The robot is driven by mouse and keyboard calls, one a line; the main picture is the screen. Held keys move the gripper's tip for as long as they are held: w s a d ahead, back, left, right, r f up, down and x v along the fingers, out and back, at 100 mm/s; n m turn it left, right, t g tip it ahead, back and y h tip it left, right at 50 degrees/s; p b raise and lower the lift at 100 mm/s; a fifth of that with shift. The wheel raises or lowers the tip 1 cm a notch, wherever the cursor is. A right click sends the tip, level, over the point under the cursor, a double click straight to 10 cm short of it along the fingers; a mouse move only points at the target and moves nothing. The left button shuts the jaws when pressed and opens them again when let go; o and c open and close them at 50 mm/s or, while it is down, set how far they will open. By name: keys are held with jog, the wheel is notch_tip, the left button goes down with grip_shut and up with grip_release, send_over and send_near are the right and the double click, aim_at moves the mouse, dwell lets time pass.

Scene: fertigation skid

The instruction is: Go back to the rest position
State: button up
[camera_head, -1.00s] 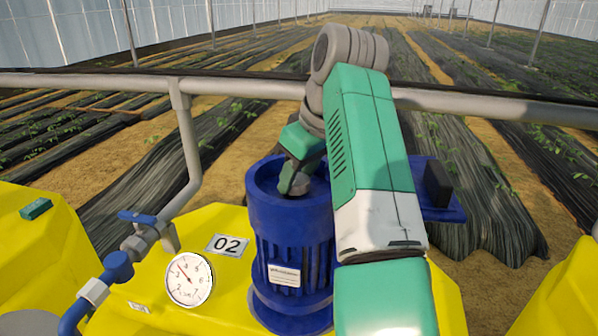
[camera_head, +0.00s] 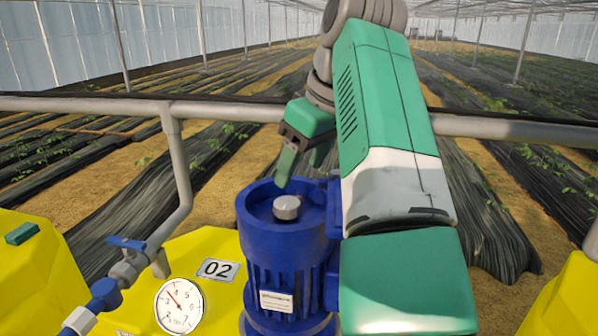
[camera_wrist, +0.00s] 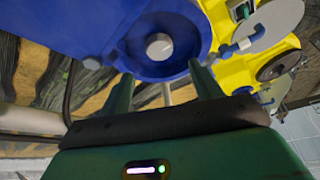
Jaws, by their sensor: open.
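My gripper (camera_head: 302,160) is green with two fingers. It is open and empty, just above and behind the top of the blue motor housing (camera_head: 285,250). A grey round knob (camera_head: 287,207) sits in the recess on top of that housing, and the gripper is apart from it. In the wrist view the two open fingers (camera_wrist: 163,88) point toward the blue housing (camera_wrist: 90,28), with the knob (camera_wrist: 159,46) seen beyond the gap between them. My green and white arm hides part of the housing's right side.
A grey pipe rail (camera_head: 90,104) runs across behind the skid. Yellow tanks (camera_head: 35,275) stand at the sides. Open crop rows lie beyond the rail.

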jog(key=w+a+f+t, duration=0.1)
jog(key=a, duration=0.1)
jog(key=w+a+f+t, duration=0.1)
jog(key=w+a+t, duration=0.1)
jog(key=w+a+f+t, duration=0.1)
jog(key=w, duration=0.1)
jog(key=shift+w+a+m+t, duration=0.25)
jog(key=shift+a+m+t, duration=0.05)
jog(key=shift+a, duration=0.1)
jog(key=a+t, duration=0.1)
jog(key=a+m+t, duration=0.1)
jog(key=t, duration=0.2)
jog(key=shift+s+a+r+m+y, duration=0.3)
jog(key=shift+s+a+r, duration=0.05)
jog(key=shift+a, duration=0.05)
jog(key=s+d+r+m+t+h, duration=0.2)
jog(key=s+t, duration=0.4)
jog(key=s, duration=0.8)
jog(key=s+d+r+m+t+h, duration=0.1)
jog(key=s+d+r+m+t, duration=0.3)
jog(key=s, duration=1.1)
notch_tip(320, 180, up, 2)
jog(key=m+t, duration=0.1)
jog(key=t, duration=0.2)
jog(key=shift+s+m+h, duration=0.3)
jog(key=shift+h, duration=0.1)
jog(key=shift+r, duration=0.1)
